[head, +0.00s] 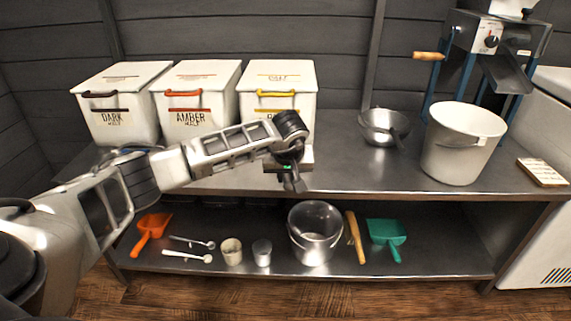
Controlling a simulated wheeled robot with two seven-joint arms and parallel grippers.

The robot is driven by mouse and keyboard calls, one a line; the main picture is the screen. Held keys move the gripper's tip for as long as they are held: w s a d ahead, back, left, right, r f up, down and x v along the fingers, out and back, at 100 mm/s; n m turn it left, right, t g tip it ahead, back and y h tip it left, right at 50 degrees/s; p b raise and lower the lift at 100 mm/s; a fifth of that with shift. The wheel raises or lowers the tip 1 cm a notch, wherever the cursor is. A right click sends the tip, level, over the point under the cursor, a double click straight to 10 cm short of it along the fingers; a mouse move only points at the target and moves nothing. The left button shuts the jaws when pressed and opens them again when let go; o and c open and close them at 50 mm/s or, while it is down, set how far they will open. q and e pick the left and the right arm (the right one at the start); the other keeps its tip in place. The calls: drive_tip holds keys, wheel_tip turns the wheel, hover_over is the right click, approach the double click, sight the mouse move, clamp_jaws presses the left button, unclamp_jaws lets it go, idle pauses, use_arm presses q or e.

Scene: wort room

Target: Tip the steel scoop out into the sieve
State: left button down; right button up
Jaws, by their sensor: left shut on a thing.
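My left gripper (293,181) is over the front of the steel counter, before the malt bin with the yellow handle. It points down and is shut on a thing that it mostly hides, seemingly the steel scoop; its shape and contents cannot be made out. A round steel bowl-shaped vessel, seemingly the sieve (376,122), stands on the counter to the right of the gripper and apart from it. A dark handle-like part (397,139) shows at its front right. My right gripper is not in view.
White malt bins (120,123) line the counter's back left. A white bucket (458,150), a mill (493,45) and a small wooden block (541,172) stand at right. The lower shelf holds an orange scoop (152,230), cups, a clear pail (314,235) and a green scoop (386,232).

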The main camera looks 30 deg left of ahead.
use_arm(q)
drive_tip(key=shift+r+p, duration=2.25)
drive_tip(key=shift+r, duration=0.7)
